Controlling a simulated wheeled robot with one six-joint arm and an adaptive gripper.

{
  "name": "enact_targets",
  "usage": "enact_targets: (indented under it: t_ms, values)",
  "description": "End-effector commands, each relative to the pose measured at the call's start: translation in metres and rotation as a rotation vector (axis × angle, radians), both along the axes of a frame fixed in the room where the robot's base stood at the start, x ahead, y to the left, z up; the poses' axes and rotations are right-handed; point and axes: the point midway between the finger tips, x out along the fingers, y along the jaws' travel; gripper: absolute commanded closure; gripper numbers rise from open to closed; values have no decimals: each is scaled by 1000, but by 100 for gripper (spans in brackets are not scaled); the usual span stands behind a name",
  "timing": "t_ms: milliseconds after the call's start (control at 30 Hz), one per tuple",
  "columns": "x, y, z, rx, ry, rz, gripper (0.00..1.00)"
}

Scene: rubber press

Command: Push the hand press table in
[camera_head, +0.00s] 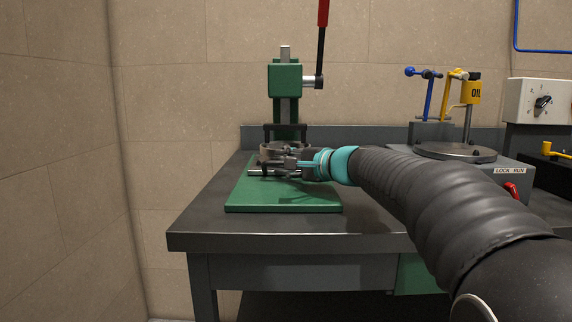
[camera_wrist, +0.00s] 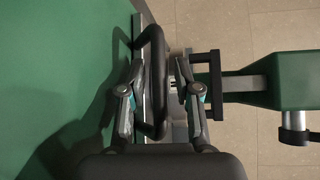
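The green hand press (camera_head: 285,80) stands at the back of a green base plate (camera_head: 280,200) on the workbench. Its table (camera_head: 272,149) shows as a dark rounded part low in front of the column, partly hidden by my gripper. In the wrist view a dark curved bar (camera_wrist: 156,75), which seems to belong to the table, lies between my fingers. My gripper (camera_head: 290,162) is at the table's front right side. In the wrist view my gripper (camera_wrist: 160,75) has its fingers apart, one on each side of the bar, with a gap at the right finger. Contact at the left finger is unclear.
The red-handled press lever (camera_head: 322,30) points up. A black bracket (camera_wrist: 214,90) sits beside the column.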

Motion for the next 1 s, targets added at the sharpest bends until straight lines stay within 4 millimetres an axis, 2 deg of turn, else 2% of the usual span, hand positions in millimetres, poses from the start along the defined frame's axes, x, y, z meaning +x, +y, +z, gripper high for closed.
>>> enact_targets:
  t_ms: [267,433,800,1000]
  values:
    - [-2,1,0,-1,-1,4,62]
    - [-9,-6,2,-2,0,4,62]
    - [-60,-53,12,-2,-1,-1,62]
    - [-81,-71,16,-1,-1,-1,62]
